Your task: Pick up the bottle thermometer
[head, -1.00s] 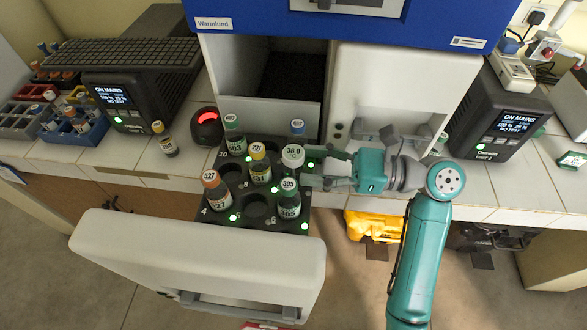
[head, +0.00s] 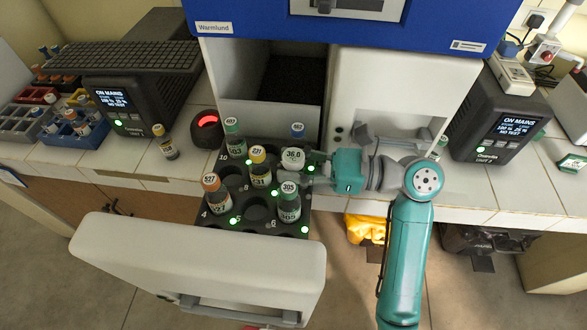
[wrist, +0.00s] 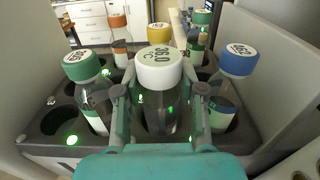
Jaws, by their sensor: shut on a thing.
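The bottle thermometer (head: 293,158) has a white cap reading 36.0 and a clear body. It stands upright at the right side of the pulled-out rack, partly hidden in the head view. In the wrist view the bottle thermometer (wrist: 159,75) is centred between the fingers. My gripper (wrist: 160,103) is shut on its body below the cap, one finger on each side. In the head view my gripper (head: 314,169) reaches it from the right. Whether its base is clear of its slot cannot be told.
The rack (head: 256,213) also holds a green-capped 305 bottle (head: 289,203), a yellow-capped 231 bottle (head: 259,167), an orange-capped 527 bottle (head: 215,193) and a blue-capped bottle (head: 298,130). These stand close around. The white drawer front (head: 200,265) is in front; the incubator housing (head: 385,95) is behind.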

